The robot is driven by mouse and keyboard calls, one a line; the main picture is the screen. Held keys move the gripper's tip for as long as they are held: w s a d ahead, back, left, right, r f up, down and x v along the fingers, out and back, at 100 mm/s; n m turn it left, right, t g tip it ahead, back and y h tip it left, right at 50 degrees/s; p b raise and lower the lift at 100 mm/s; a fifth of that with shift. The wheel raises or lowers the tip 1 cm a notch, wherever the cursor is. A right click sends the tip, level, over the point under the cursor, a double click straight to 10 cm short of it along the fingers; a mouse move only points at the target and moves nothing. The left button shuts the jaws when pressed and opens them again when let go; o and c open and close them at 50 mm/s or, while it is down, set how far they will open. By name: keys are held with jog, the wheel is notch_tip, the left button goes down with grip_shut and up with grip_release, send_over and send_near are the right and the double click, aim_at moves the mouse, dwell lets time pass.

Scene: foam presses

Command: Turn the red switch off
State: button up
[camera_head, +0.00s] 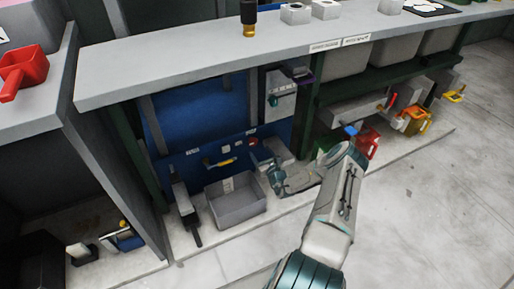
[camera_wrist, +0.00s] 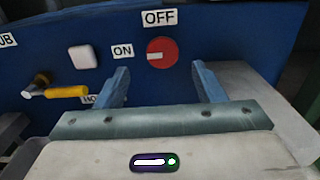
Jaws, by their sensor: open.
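The red switch (camera_wrist: 163,50) is a round red knob on a blue panel (camera_wrist: 225,45). Its white mark points left, towards the ON label (camera_wrist: 122,52); the OFF label (camera_wrist: 160,18) is above it. The knob also shows small in the head view (camera_head: 254,142). My gripper (camera_wrist: 161,71) is open and empty in the wrist view, its two blue fingers apart, one low on each side of the knob. No contact with the knob shows. In the head view my arm reaches down to the panel, and the fingers are hard to make out.
Left of the switch are a white square button (camera_wrist: 82,57) and a yellow handle (camera_wrist: 66,91). A grey open bin (camera_head: 236,211) stands below the panel. The grey worktop (camera_head: 190,65) overhangs it. Red and orange containers stand to the right. The floor at right is clear.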

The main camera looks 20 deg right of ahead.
aim_at(254, 142)
jog(key=w+b, duration=0.2)
jog(key=w, duration=0.4)
jog(key=shift+w, duration=0.15)
jog(key=shift+c, duration=0.3)
